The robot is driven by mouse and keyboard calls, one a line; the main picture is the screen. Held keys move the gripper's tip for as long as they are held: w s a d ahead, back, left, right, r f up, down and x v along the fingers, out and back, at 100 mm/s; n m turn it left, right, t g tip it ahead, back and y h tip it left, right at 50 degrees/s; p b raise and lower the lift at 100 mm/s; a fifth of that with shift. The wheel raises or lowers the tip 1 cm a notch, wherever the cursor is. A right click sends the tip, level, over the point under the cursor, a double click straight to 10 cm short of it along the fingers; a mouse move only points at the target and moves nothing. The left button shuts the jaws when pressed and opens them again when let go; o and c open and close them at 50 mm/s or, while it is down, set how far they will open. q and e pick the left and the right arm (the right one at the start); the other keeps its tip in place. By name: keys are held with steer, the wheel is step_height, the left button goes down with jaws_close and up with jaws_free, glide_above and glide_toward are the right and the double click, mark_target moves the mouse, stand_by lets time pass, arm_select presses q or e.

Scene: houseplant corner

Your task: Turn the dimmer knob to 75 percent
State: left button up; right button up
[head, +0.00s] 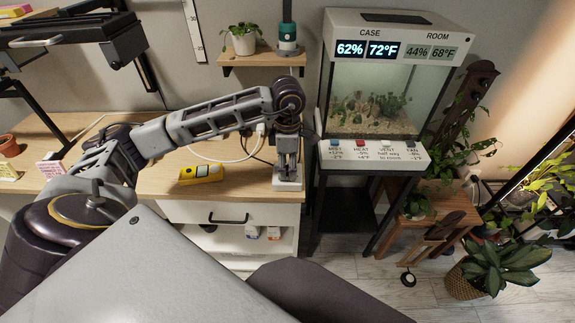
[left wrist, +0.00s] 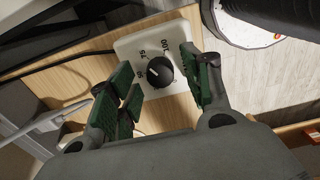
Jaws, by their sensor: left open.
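The dimmer is a white box (head: 288,184) at the right front corner of the wooden table. In the left wrist view its black round knob (left wrist: 160,72) faces me, with a short pale mark on it and printed numbers around it. Numbers that look like 75 and 100 are on the box; I cannot tell exactly which number the mark points at. My left gripper (head: 288,172) points down just over the box, hiding the knob in the head view. In the left wrist view its green-padded fingers (left wrist: 158,76) are open on either side of the knob, apart from it.
A yellow device (head: 201,174) lies on the table (head: 240,188) left of the dimmer, with cables behind. A glass plant case (head: 375,95) with a button panel stands to the right. A wall shelf (head: 262,60) holds a potted plant.

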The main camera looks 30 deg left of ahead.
mark_target(288, 168)
arm_select(q)
step_height(288, 168, up, 12)
steer(key=shift+f, duration=0.15)
stand_by(0.6)
stand_by(0.6)
